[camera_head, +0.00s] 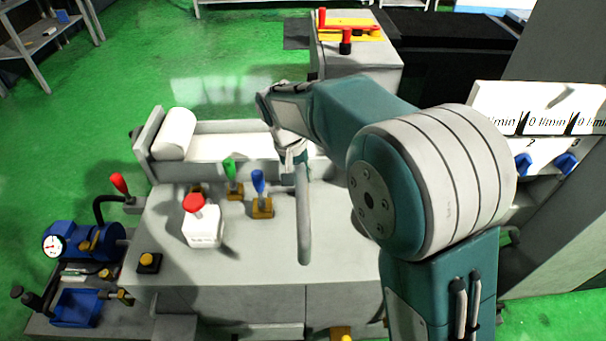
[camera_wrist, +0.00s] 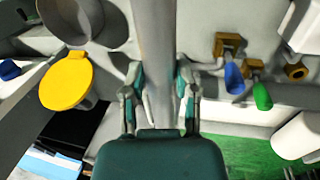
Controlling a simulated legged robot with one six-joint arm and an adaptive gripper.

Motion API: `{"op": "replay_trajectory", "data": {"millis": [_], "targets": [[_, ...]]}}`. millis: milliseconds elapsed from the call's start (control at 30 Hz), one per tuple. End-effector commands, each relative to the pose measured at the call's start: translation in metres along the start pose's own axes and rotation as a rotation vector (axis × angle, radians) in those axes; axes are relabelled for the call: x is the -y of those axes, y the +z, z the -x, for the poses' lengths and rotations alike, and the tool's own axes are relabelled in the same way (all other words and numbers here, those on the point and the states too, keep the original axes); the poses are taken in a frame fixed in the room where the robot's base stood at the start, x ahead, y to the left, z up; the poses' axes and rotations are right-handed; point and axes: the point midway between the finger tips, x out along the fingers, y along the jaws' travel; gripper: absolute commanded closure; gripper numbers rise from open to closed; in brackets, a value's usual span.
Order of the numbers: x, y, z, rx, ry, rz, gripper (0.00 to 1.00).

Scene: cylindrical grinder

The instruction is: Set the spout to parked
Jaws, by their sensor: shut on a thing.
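The spout looks to be the grey rounded bar (camera_head: 303,220) above the machine top in the head view. It also shows in the wrist view (camera_wrist: 154,40), running up from between my fingers. My gripper (camera_head: 291,160) is at the bar's far end, partly hidden by my arm. In the wrist view my gripper (camera_wrist: 158,85) has one finger on each side of the bar and is shut on it. The bar's far end and mount are partly hidden, and no parked mark is readable.
A blue lever (camera_head: 258,182) and a green lever (camera_head: 230,170) stand just left of the bar. A white box with a red knob (camera_head: 194,203) stands farther left. A white roll (camera_head: 174,134) lies behind. A yellow disc (camera_wrist: 66,82) shows left of my fingers.

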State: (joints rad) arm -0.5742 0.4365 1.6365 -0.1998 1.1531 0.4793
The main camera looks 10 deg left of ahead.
Motion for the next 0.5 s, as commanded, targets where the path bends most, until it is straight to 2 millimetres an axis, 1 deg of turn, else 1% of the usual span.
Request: {"op": "replay_trajectory", "data": {"millis": [167,200,233,267,500], "targets": [[0.0023,0.0,-0.0008,-0.001,-0.005,0.0,1.0],[0.0024,0.0,-0.0007,-0.001,-0.005,0.001,0.43],[0.0024,0.0,-0.0006,-0.001,-0.004,0.001,0.3],[0.0021,0.0,-0.0005,-0.001,-0.004,0.001,0.26],[0.0006,0.0,0.0002,-0.001,-0.003,0.001,0.26]]}}
